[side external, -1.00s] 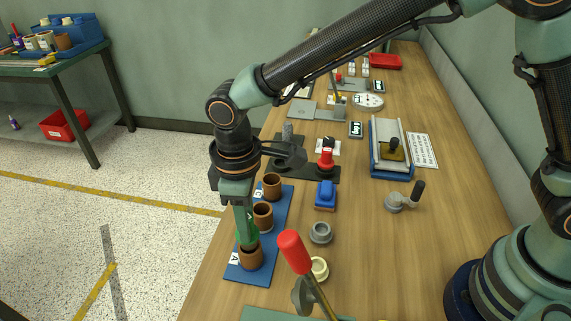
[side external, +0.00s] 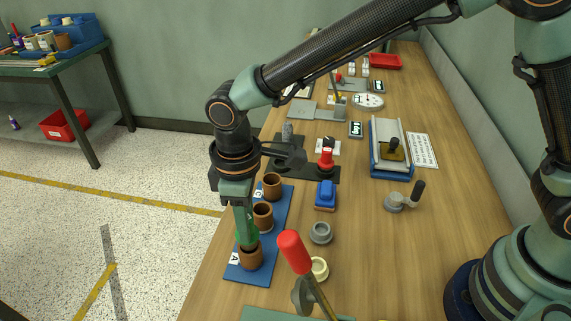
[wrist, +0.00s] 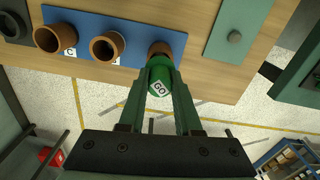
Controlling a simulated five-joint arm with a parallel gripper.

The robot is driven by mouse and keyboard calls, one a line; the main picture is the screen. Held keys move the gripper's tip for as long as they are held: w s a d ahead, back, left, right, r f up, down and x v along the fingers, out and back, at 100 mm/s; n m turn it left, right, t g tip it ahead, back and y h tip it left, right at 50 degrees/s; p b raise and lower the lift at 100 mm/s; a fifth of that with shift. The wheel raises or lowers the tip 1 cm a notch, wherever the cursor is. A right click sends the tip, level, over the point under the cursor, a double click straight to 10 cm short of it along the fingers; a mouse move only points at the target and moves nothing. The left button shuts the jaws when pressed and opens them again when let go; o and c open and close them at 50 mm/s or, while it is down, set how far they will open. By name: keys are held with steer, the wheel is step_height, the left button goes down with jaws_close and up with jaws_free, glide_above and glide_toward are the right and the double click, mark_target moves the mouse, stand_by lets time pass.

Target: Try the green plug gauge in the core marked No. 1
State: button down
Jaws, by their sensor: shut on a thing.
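My gripper (side external: 246,232) is shut on the green plug gauge (wrist: 160,82), whose end face reads GO in the wrist view. It holds the gauge upright over the nearest brown core (side external: 251,258), beside the label A on the blue board (side external: 278,222). The gauge's lower end is at this core's mouth; how far it is inside, I cannot tell. In the wrist view the gauge partly covers this core (wrist: 160,47). Two more brown cores, the middle one (side external: 263,217) and the far one (side external: 272,187), stand on the board. I see letter labels, no number 1.
A red-handled lever (side external: 294,252) stands close to the right of the gripper. A grey ring (side external: 320,232), cream ring (side external: 319,268) and blue block (side external: 325,195) sit right of the board. A red-topped tool (side external: 327,155) stands on a dark rack behind. Open wood lies farther right.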

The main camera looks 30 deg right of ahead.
steer(key=shift+f, duration=1.05)
stand_by(1.4)
steer(key=shift+r, duration=0.1)
stand_by(0.9)
steer(key=shift+r, duration=3.4)
